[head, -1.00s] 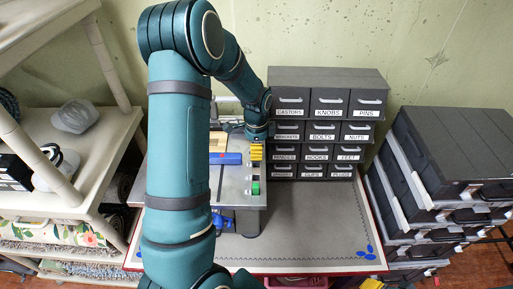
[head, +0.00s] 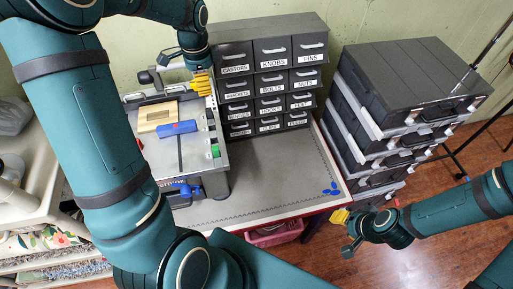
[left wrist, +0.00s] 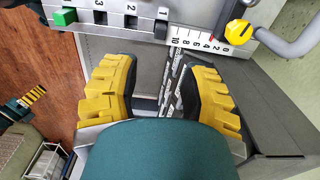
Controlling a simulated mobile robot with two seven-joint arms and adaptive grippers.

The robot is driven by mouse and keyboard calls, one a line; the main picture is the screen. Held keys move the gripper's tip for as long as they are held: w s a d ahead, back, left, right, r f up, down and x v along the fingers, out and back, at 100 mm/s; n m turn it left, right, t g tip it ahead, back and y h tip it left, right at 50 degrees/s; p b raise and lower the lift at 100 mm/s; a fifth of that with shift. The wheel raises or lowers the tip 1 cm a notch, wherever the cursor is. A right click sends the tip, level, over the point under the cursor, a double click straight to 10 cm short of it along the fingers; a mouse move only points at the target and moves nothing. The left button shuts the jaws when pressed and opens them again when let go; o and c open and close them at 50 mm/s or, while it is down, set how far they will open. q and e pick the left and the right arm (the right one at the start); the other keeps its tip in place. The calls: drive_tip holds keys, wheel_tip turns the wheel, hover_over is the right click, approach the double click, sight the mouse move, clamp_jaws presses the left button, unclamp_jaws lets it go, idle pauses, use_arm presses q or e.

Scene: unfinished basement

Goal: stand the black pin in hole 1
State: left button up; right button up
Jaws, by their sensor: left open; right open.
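My left gripper (head: 202,84) is open above the back right of the grey machine table, beside the drawer cabinet. In the left wrist view its yellow fingers (left wrist: 158,95) are apart with nothing between them. A pale strip (left wrist: 114,12) with labels 1, 2 and 3 lies ahead of the fingers, with dark spots beside the numbers. A black piece (left wrist: 160,29) shows by label 1; I cannot tell whether it is a pin or a hole. A green block (left wrist: 64,16) sits at the strip's end. My right gripper (head: 347,230) is open and empty, off the bench's right front corner.
The labelled drawer cabinet (head: 268,80) stands close right of the left gripper. A blue bar (head: 178,128) and a wooden piece (head: 156,115) lie on the machine table (head: 192,165). Stacked dark cases (head: 405,85) stand at right. The grey bench mat (head: 275,170) is mostly clear.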

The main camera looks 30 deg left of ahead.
use_arm(q)
drive_tip(key=s+d+f+n+t+h, duration=0.1)
drive_tip(key=d+f+n+h, duration=0.3)
drive_tip(key=d+f, duration=1.3)
drive_tip(key=s+d+f+n+t, duration=0.1)
drive_tip(key=s+d+f+n, duration=0.6)
drive_tip(key=s+d, duration=0.3)
drive_tip(key=shift+d+n, duration=0.5)
drive_tip(key=shift+d, duration=0.55)
drive_tip(key=f+b, duration=0.9)
drive_tip(key=shift+s+d+f, duration=0.2)
drive_tip(key=shift+s+f, duration=0.05)
drive_tip(key=shift+f, duration=0.1)
drive_tip(key=shift+r, duration=0.15)
drive_tip(key=shift+s, duration=0.1)
